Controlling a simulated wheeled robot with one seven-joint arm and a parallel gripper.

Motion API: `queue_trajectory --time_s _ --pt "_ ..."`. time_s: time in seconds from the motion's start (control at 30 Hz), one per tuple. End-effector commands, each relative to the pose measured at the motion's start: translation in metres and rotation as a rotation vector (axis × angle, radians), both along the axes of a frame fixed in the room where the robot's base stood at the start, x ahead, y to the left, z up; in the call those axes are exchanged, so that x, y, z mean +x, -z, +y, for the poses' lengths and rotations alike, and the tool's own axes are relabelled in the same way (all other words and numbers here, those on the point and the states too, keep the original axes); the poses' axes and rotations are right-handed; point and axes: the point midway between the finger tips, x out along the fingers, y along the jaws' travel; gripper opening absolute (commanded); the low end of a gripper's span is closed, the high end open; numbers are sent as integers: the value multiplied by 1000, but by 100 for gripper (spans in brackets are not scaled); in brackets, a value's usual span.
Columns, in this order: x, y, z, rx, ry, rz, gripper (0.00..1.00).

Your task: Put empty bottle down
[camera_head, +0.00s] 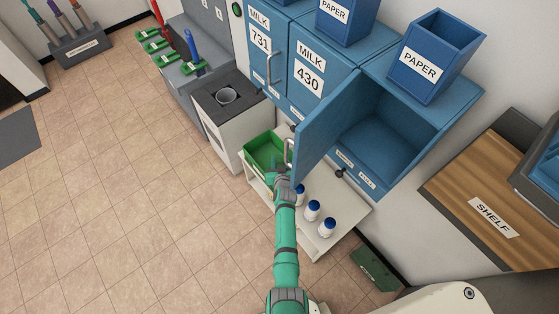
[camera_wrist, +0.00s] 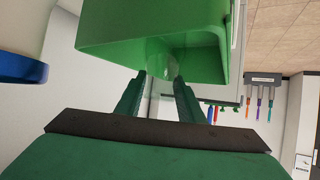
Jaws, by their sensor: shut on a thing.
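My gripper (camera_head: 281,176) is at the near side of the green bin (camera_head: 251,158). In the wrist view, my gripper's fingers (camera_wrist: 160,82) point at the mouth of the green bin (camera_wrist: 112,47), which fills the top of the picture. A faint see-through shape between the fingertips, against the green, looks like the empty bottle (camera_wrist: 160,72). Its outline is hard to make out, and my arm hides it in the head view. My gripper is shut on it.
White bottles with blue caps (camera_head: 313,210) stand on the low white table (camera_head: 345,215) right of my arm. A white cabinet (camera_head: 228,115) stands left of the bin.

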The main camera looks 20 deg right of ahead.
Motion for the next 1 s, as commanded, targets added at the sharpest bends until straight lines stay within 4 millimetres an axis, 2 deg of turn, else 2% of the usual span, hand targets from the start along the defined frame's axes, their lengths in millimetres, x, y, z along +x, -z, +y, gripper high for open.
queue_trajectory --time_s 0.2,0.23,0.3,0.67,0.83,1.0 --pt "0 1 -2 1 3 -1 0" --pt "0 1 -2 1 3 0 42" --pt "0 1 -1 0 2 0 53" --pt "-1 0 1 1 -1 1 53" --pt "-15 -7 5 1 -2 0 53" --pt "-38 -20 11 2 -1 1 53"
